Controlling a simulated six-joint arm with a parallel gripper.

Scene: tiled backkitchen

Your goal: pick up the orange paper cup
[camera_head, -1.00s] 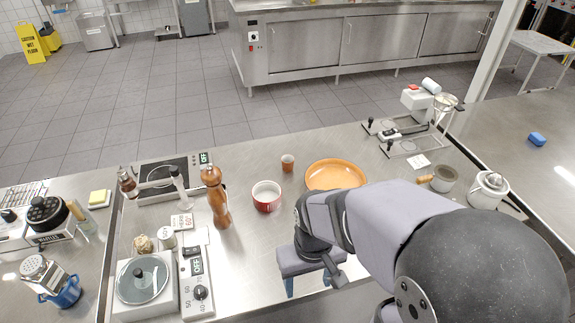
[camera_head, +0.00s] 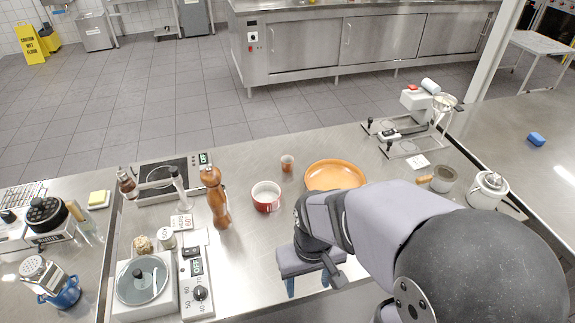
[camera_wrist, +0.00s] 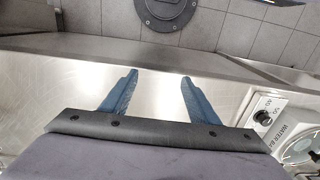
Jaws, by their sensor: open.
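The orange paper cup (camera_head: 287,163) stands upright on the steel counter, between the red and white bowl and the orange plate in the head view. It is small, brownish-orange with a pale inside. My gripper (camera_head: 308,283) is near the counter's front edge, well in front of the cup. In the wrist view my gripper (camera_wrist: 158,92) is open, its two blue fingers apart with nothing between them. The wrist view does not show the cup.
A red and white bowl (camera_head: 266,196) stands left of the cup. An orange plate (camera_head: 335,175) lies right of it. A tall wooden pepper mill (camera_head: 216,200) stands further left. The counter behind the cup is clear.

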